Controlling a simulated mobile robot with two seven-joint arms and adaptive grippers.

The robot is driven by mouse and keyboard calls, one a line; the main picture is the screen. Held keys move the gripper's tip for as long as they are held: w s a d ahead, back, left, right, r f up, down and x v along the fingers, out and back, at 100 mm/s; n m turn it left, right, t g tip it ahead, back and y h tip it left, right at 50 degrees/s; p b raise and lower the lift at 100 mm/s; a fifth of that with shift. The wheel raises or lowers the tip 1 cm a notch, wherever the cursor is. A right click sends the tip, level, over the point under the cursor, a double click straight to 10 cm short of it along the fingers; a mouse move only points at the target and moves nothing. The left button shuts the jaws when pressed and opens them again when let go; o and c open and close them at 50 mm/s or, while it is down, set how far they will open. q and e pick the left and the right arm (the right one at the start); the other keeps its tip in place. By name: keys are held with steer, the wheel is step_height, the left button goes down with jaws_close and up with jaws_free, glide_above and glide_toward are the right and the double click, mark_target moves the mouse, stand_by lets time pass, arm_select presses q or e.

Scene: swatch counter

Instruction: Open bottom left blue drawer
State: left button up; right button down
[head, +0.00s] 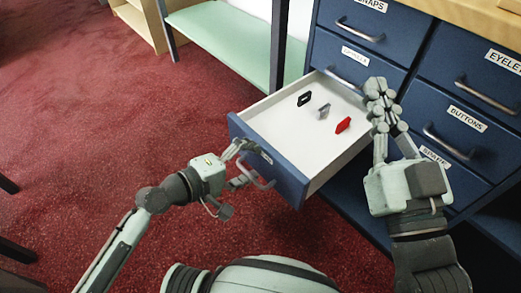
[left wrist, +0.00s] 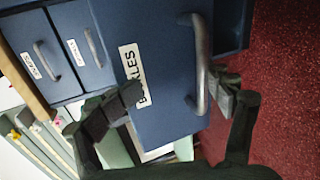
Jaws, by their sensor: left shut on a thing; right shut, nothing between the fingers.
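The blue drawer (head: 293,186) in the left column, below two shut ones, is pulled well out. Its white inside holds a black buckle (head: 304,99), a grey one (head: 324,111) and a red one (head: 343,125). My left gripper (head: 242,164) is at its front, shut on the metal handle (head: 265,184). In the left wrist view the handle (left wrist: 202,65) stands between the fingers, beside a label reading "BUCKLES" (left wrist: 131,69), partly covered by a finger. My right gripper (head: 381,98) is shut and empty, near the drawer's right wall and the cabinet face.
Other shut blue drawers show handles, including one labelled SNAPS (head: 365,22) and one labelled BUTTONS (head: 452,130). A pale green shelf (head: 228,38) stands behind on the left. Red carpet (head: 80,110) is open to the left.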

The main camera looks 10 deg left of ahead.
arm_select(q)
steer(key=shift+s+a+r+t, duration=0.1)
steer(key=shift+a+r+t, duration=0.05)
steer(key=shift+r, duration=0.45)
steer(key=shift+s+a+r+t, duration=0.1)
steer(key=shift+r+t, duration=0.05)
steer(key=shift+r, duration=0.45)
steer(key=shift+c, duration=0.2)
steer(key=shift+s+a, duration=0.3)
steer(key=c, duration=0.4)
steer(key=shift+s+a+r, duration=0.15)
steer(key=shift+s+a, duration=0.05)
steer(key=shift+s, duration=0.05)
steer(key=shift+c, duration=0.4)
steer(key=o, duration=0.4)
steer(key=shift+v, duration=0.8)
steer(key=shift+s+a+r, duration=0.15)
steer(key=shift+s+a, duration=0.05)
steer(key=shift+s, duration=0.15)
steer(key=c, duration=0.8)
steer(key=shift+o, duration=0.2)
steer(key=shift+s+a, duration=0.4)
steer(key=shift+s, duration=0.4)
